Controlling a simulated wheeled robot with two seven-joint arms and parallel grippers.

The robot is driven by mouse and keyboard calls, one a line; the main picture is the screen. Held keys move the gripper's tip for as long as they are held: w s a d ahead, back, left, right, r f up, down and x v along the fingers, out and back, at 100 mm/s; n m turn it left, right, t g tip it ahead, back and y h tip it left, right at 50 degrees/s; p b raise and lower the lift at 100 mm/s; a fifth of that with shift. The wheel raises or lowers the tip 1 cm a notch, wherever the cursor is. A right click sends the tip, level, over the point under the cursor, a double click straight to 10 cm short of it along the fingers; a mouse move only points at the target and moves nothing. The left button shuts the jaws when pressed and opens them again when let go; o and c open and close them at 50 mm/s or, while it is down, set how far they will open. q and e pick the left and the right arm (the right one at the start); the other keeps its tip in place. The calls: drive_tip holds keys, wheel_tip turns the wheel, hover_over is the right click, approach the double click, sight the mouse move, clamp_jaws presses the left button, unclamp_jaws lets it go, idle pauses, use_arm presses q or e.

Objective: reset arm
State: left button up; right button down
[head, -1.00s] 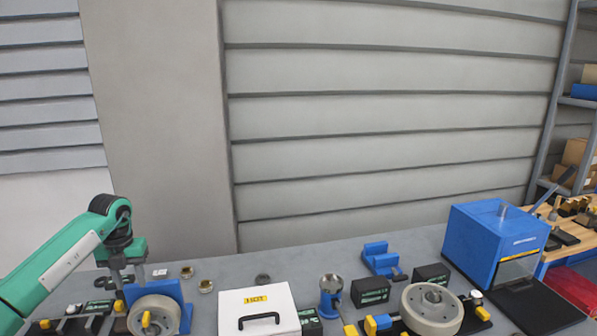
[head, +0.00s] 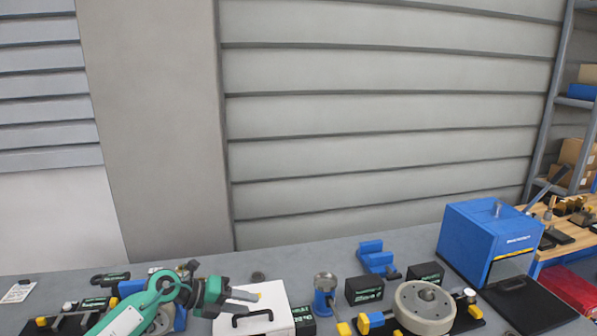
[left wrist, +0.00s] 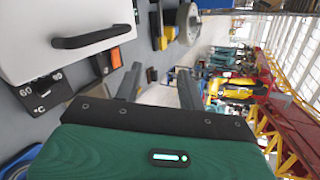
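My left gripper (head: 258,297) is in front of the white box (head: 283,308) with the black handle, with its fingers pointing to the right. In the left wrist view the two fingers of the left gripper (left wrist: 160,76) stand apart with nothing between them, so it is open and empty. The white box also shows there at the upper left (left wrist: 25,45). My green left arm (head: 130,315) comes in low at the left and hides part of the blue stand (head: 180,318) and its grey wheel. My right gripper is in neither view.
Right of the box are a blue-based cup stand (head: 325,285), black boxes (head: 364,289), a grey wheel (head: 425,305) and a blue V-shaped block (head: 375,258). A blue cabinet (head: 470,240) stands at the right. The bench's back strip is mostly clear.

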use_arm(q)
drive_tip(key=s+d+r+n+t+h, duration=0.35)
drive_tip(key=s+r+n+t, duration=0.2)
drive_tip(key=n+t, duration=0.5)
drive_tip(key=s+a+f+n+y, duration=1.25)
drive_tip(key=n+y, duration=0.45)
drive_tip(key=n, duration=0.4)
drive_tip(key=s+f+n+g+h, duration=0.1)
drive_tip(key=s+f+g, duration=0.45)
drive_tip(key=s, duration=0.55)
drive_tip(key=s+f+n+g+h, duration=0.1)
drive_tip(key=s+f+g, duration=0.4)
drive_tip(key=s, duration=0.6)
wheel_tip(320, 180, down, 29)
drive_tip(key=g, duration=0.2)
drive_tip(key=s+a+f, duration=0.2)
drive_tip(key=s+f, duration=0.7)
drive_tip(key=f, duration=0.1)
drive_tip(key=s+a+f+g, duration=0.1)
drive_tip(key=s+f, duration=0.9)
drive_tip(key=shift+s+a+f, duration=0.2)
drive_tip(key=shift+s+a, duration=0.1)
drive_tip(key=shift+a, duration=0.05)
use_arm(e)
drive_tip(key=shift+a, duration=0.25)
